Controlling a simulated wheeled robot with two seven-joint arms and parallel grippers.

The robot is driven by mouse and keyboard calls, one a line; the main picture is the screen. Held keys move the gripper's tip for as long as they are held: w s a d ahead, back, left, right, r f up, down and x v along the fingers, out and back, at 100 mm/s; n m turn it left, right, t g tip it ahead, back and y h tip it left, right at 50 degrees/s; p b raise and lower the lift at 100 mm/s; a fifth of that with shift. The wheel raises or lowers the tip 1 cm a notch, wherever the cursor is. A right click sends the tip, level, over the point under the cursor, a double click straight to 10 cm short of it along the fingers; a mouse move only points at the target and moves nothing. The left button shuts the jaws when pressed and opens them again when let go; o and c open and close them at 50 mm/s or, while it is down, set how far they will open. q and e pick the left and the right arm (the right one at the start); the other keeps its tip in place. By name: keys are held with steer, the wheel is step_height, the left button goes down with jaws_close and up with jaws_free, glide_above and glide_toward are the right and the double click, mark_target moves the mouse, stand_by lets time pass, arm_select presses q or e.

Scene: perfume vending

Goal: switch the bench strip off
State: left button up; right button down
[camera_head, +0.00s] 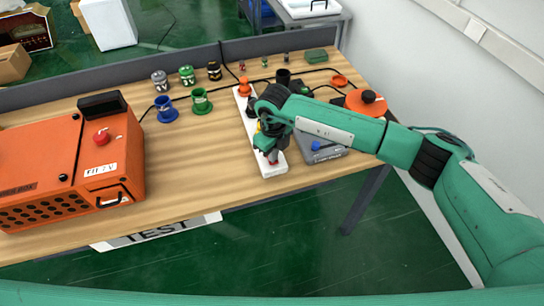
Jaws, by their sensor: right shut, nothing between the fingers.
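The bench strip (274,169) is a long white power strip on the wooden table, right of the middle. An orange plug (244,88) sits at its far end, and a dark plug shows beside my wrist. My right gripper (272,159) is over the near end of the strip, pointing down and shut with nothing in it. A small red part shows at its fingertips, likely the strip's switch; whether they touch it I cannot tell. The gripper and wrist hide the middle of the strip. My left gripper is not in view.
A big orange box (75,165) with a red button (102,137) stands at the left. A grey device (318,150) lies right of the strip, partly under my arm. Blue (166,109) and green (201,101) cups stand behind. Bare wood lies between the box and the strip.

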steer(key=shift+f+b, duration=0.3)
steer(key=shift+f, duration=0.05)
steer(key=shift+s+r, duration=0.1)
steer(key=shift+r, duration=0.1)
steer(key=shift+r+p, duration=0.5)
steer(key=shift+r, duration=0.35)
steer(key=shift+r+p, duration=0.75)
steer(key=shift+r, duration=1.75)
